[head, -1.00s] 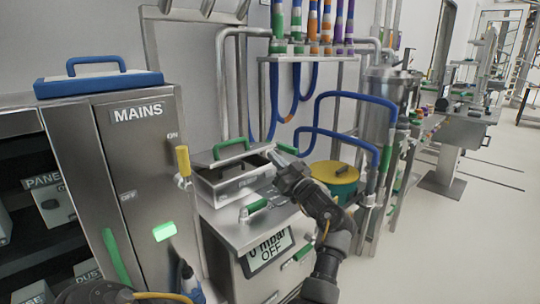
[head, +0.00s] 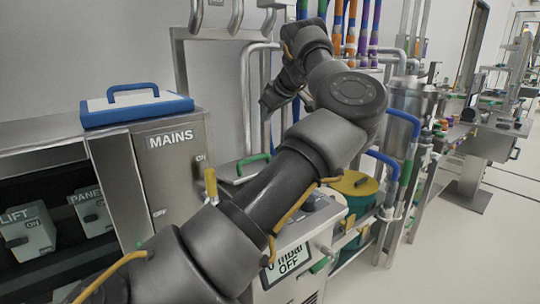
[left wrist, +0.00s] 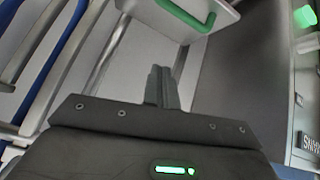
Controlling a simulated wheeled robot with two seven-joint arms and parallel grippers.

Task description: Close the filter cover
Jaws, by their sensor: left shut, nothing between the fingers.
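The filter cover shows by its green handle (head: 253,164) on the metal filter box, right of the MAINS cabinet. My left arm hides much of the box, so I cannot tell how far open the cover is. In the left wrist view a pale panel (left wrist: 222,22) with the green handle (left wrist: 184,16) lies beyond the fingers. My left gripper (head: 268,104) hangs above and behind the box near the wall. Its fingers (left wrist: 160,84) are shut and empty, apart from the panel in that picture. My right gripper is out of view.
The MAINS cabinet (head: 165,160) stands left, with a blue-handled case (head: 135,106) on top. A yellow-lidded container (head: 355,184), blue hoses and a steel vessel (head: 415,100) are to the right. Vertical pipes line the wall behind.

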